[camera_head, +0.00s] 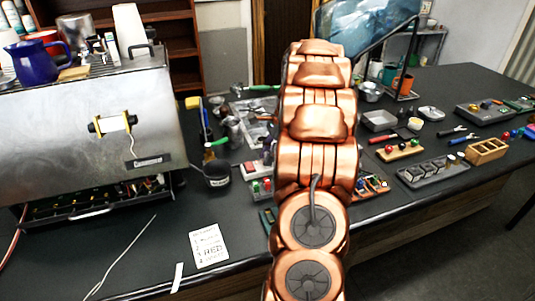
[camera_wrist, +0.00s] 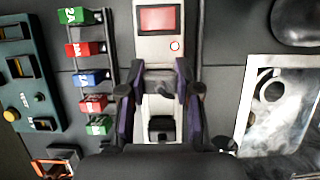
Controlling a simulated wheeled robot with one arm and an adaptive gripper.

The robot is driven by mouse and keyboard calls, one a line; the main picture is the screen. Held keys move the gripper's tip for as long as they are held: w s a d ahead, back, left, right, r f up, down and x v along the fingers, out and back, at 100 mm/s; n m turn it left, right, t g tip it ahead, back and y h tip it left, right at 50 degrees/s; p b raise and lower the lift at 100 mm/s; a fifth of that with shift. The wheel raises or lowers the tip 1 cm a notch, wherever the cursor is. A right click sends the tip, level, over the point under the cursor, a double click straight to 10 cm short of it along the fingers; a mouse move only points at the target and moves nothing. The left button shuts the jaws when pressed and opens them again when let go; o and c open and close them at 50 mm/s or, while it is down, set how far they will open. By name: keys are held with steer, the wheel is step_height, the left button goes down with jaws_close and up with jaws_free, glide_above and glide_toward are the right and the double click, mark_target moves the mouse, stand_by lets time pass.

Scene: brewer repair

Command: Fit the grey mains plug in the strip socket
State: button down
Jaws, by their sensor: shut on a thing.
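In the wrist view my gripper (camera_wrist: 159,92) points at the bench, its two dark, purple-edged fingers either side of a pale grey body with a black part, which looks like the grey mains plug (camera_wrist: 160,106). The fingers are shut on it. The pale strip socket (camera_wrist: 160,44), with a large red switch and a small red light, lies directly in line above the fingertips in the picture. The plug's pins and the outlet are hidden, so I cannot tell whether they touch. In the head view my copper arm hides the gripper and plug.
Left of the strip in the wrist view are several coloured labelled blocks (camera_wrist: 89,77) and a dark green panel (camera_wrist: 20,85). A pale framed tray (camera_wrist: 245,125) is close on the right. In the head view a metal brewer (camera_head: 90,110) stands left, near a printed card (camera_head: 209,245).

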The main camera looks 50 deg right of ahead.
steer(key=c, duration=0.7)
jaws_free()
steer(key=shift+v, duration=5.95)
